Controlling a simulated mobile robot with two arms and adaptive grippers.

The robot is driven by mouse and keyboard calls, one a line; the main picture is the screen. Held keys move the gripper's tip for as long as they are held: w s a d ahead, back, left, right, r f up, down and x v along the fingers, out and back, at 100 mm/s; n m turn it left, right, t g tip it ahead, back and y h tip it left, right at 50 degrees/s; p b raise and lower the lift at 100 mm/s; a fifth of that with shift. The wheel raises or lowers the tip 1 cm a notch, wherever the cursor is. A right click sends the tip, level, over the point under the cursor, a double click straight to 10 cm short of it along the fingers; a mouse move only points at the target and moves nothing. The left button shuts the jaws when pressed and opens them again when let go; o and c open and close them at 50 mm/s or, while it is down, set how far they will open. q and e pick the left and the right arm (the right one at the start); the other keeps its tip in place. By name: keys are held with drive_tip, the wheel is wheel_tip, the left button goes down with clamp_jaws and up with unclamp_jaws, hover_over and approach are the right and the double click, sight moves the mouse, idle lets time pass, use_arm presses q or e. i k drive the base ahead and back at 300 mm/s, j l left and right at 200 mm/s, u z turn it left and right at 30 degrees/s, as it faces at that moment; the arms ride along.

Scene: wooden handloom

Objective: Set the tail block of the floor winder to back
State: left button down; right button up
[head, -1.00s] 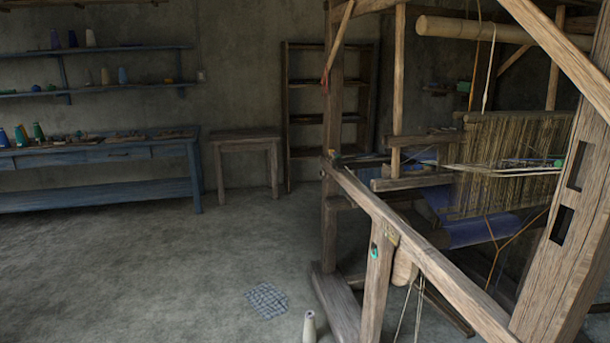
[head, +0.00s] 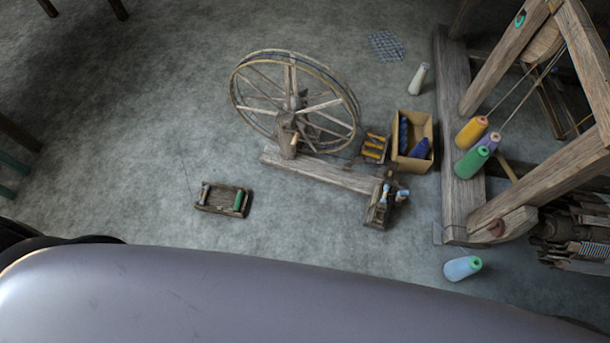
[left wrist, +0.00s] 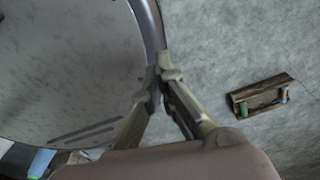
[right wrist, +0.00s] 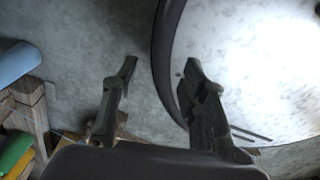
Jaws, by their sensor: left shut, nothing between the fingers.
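The floor winder (head: 330,174) stands on the floor in the head view, with a large spoked wheel (head: 265,84) at its left end. Its tail block (head: 378,213) is at the right end of the wooden base, with a pale blue bobbin beside its upright. The block's exact setting is too small to tell. My left gripper (left wrist: 166,72) is shut and empty in the left wrist view, over the floor by my base. My right gripper (right wrist: 158,68) is open and empty in the right wrist view. Neither gripper shows in the head view.
A bobbin rack (head: 222,212) lies left of the winder. A cardboard box (head: 428,128) with blue yarn and a small rack of orange bobbins (head: 374,148) stand behind the tail block. Yarn cones (head: 472,131) and the loom frame (head: 462,205) are at right.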

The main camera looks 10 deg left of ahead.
sight(383, 207)
drive_tip(key=z, duration=0.75)
